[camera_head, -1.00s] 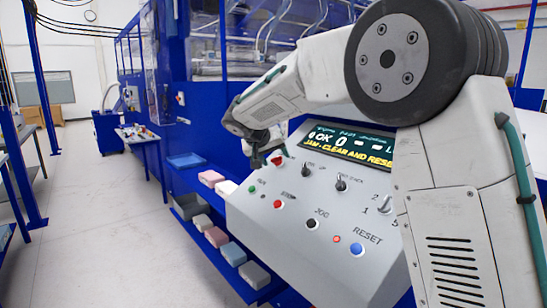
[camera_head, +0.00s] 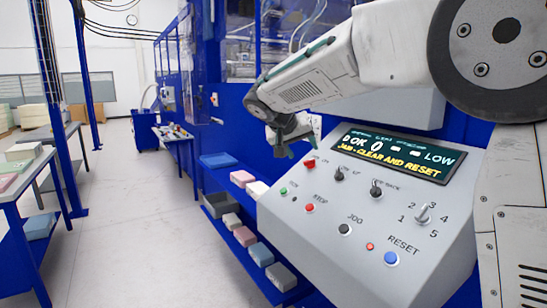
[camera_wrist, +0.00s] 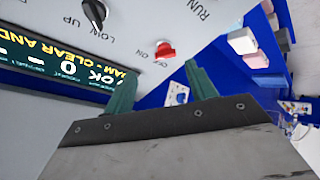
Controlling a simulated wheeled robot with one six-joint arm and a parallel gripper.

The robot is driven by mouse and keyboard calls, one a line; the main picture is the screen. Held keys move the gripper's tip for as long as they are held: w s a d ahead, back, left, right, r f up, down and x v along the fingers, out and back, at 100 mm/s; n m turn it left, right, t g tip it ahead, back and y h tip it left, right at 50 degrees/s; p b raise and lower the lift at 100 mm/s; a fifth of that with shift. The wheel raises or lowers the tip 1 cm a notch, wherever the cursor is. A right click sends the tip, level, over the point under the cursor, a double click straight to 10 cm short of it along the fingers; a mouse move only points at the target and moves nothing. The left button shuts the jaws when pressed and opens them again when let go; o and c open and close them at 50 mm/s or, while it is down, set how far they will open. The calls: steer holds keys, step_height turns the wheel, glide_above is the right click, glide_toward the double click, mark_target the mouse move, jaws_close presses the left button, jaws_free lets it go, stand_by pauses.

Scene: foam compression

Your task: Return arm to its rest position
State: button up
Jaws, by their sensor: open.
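My arm reaches from the right across the upper part of the head view, over a grey sloped control panel (camera_head: 330,225). My gripper (camera_head: 282,148) hangs beyond the panel's upper left corner, near a red switch (camera_head: 310,163). In the wrist view my gripper's two green fingers (camera_wrist: 160,88) stand apart with nothing between them. The red switch also shows in the wrist view (camera_wrist: 165,50), beyond the fingers and apart from them. The panel's display (camera_head: 390,155) shows yellow text with the words "CLEAR AND RESET". A blue RESET button (camera_head: 391,258) is at the lower right.
Blue shelves with foam blocks (camera_head: 262,255) stand left of the panel. A blue machine frame (camera_head: 225,115) rises behind the gripper. A table with stacked foam sheets (camera_head: 20,165) is at the far left. The pale floor (camera_head: 135,225) between is open.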

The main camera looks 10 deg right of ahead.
steer(key=s+d+f+n+g+y, duration=0.1)
steer(key=s+d+f+g, duration=0.15)
steer(key=s, duration=0.85)
steer(key=s+d+f+g+y, duration=0.1)
steer(key=s+d+f+y, duration=0.15)
steer(key=s, duration=0.85)
steer(key=s+d+f+n+g+y, duration=0.1)
steer(key=s+d, duration=0.3)
steer(key=s, duration=0.7)
steer(key=s+a+f+y, duration=0.2)
steer(key=s+f, duration=0.4)
steer(key=s, duration=0.6)
steer(key=shift+a+f+n+g, duration=0.15)
steer(key=shift+f+n+g, duration=0.15)
steer(key=shift+g, duration=0.15)
